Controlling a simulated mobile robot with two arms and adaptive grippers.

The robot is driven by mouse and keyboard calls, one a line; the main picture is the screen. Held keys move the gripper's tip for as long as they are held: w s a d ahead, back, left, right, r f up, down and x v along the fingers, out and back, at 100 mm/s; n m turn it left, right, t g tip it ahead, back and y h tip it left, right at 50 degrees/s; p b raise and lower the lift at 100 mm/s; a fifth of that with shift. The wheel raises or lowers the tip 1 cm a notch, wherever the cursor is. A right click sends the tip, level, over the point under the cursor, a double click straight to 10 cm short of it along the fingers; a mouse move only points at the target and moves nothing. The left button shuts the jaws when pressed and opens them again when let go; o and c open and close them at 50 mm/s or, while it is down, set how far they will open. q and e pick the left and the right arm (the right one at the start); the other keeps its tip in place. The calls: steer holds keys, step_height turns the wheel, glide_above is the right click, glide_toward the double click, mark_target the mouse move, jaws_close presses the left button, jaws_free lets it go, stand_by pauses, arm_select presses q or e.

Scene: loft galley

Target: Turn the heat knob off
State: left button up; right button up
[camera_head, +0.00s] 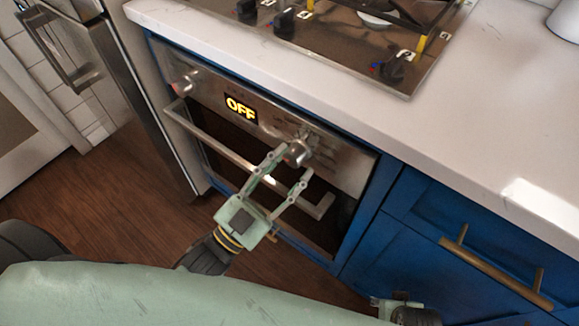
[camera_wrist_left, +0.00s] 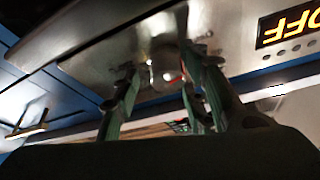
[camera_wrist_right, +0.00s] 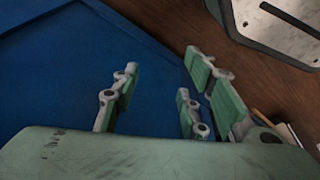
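The oven's front panel (camera_head: 215,93) carries a lit yellow display (camera_head: 240,109) that reads OFF. A round silver knob (camera_head: 298,151) sits right of the display, and a second silver knob (camera_head: 185,84) sits at the panel's left end. Labels are too small to tell which is the heat knob. My left gripper (camera_head: 295,161) has its fingers apart at the right-hand knob. In the left wrist view the knob (camera_wrist_left: 163,73) shows between the fingers; firm contact is not clear. My right gripper (camera_wrist_right: 157,90) is open and empty, low beside the blue cabinet.
The oven handle (camera_head: 240,160) runs below the panel, under my left gripper's fingers. A white countertop (camera_head: 440,140) with a cooktop (camera_head: 340,55) and its black knobs lies above. A blue drawer with a brass handle (camera_head: 495,275) is at right. Wooden floor is open at left.

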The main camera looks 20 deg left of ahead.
arm_select(q)
steer(key=shift+a, duration=0.1)
steer(key=v, duration=1.2)
steer(key=shift+w+f, duration=0.1)
